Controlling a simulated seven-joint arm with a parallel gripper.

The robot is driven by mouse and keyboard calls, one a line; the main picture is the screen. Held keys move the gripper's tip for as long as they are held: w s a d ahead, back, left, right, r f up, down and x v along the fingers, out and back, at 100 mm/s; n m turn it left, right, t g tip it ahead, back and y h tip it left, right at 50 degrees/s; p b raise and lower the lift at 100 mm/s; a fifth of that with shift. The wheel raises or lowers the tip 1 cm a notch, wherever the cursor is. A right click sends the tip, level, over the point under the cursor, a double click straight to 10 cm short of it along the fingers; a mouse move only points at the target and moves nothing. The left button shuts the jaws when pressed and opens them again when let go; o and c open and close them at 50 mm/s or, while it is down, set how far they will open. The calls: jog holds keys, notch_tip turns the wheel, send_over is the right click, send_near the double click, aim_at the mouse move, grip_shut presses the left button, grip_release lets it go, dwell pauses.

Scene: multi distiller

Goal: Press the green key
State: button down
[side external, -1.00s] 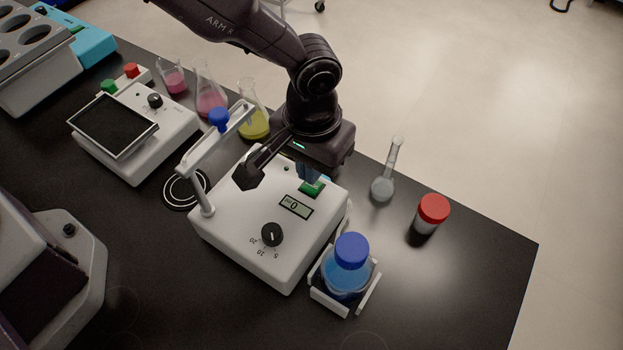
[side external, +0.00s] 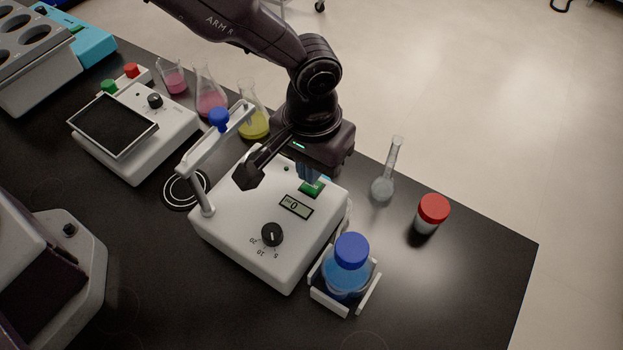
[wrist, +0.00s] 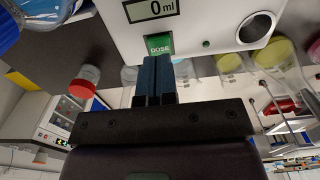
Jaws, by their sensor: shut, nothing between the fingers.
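The green key (side external: 312,188) sits on the top face of the white dosing device (side external: 240,228), beside its small display (side external: 296,206). In the wrist view the green key (wrist: 159,44) is marked "DOSE", under a display reading "0 ml" (wrist: 152,9). My gripper (side external: 306,172) is shut and empty, with its blue fingers pointing down at the key. In the wrist view the fingertips (wrist: 157,58) overlap the key's near edge. I cannot tell whether they touch it.
A blue-capped bottle (side external: 350,252) stands in a holder at the device's right. A red-capped jar (side external: 432,209) and a clear flask (side external: 384,186) stand to the right. Flasks with pink and yellow liquid (side external: 255,127) stand behind. A white arm with a blue knob (side external: 218,119) rises at the device's left.

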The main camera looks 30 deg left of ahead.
jog(key=shift+f, duration=1.25)
jog(key=shift+r, duration=3.55)
jog(key=shift+a+r, duration=0.1)
jog(key=shift+r, duration=0.05)
jog(key=s+a+r+t+h, duration=0.1)
jog(key=s+a+r+t, duration=0.15)
jog(key=a+r, duration=1.35)
jog(key=s+a+r+t+y, duration=0.1)
jog(key=s+a+r+t, duration=0.2)
jog(key=s+a, duration=0.9)
jog(key=shift+s+a+r, duration=0.3)
jog(key=shift+s+r, duration=0.1)
jog(key=shift+s, duration=0.7)
